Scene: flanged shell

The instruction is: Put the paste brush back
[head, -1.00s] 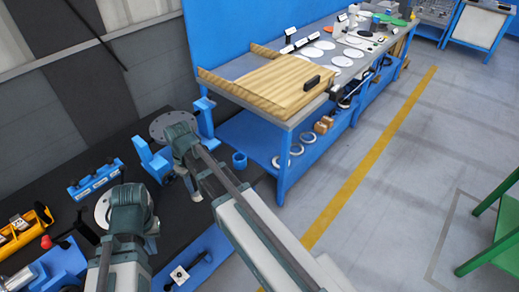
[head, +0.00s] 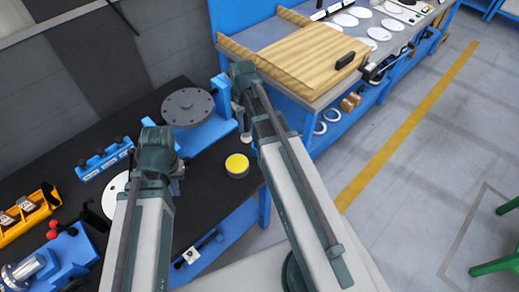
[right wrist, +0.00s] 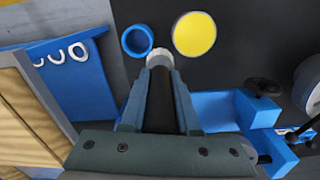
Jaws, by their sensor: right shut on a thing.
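My right gripper (right wrist: 160,98) is shut on the paste brush (right wrist: 159,60), whose dark handle lies between the fingers and whose pale tip points away from the wrist. In the head view my right gripper (head: 243,112) hangs near the bench's right edge, pale tip down. A blue round cup (right wrist: 126,42) stands just beyond the tip, up and left in the right wrist view; its opening looks empty. In the head view my arm mostly hides it. A yellow-topped tin (head: 237,165) stands beside it. My left gripper (head: 177,172) is over the bench; its fingers are unclear.
A grey flanged disc (head: 188,106) on a blue stand is behind my grippers. A white disc (head: 116,190), a blue rack (head: 104,158) and a yellow tray (head: 28,212) lie left. A wooden board (head: 305,58) tops the blue workbench at right.

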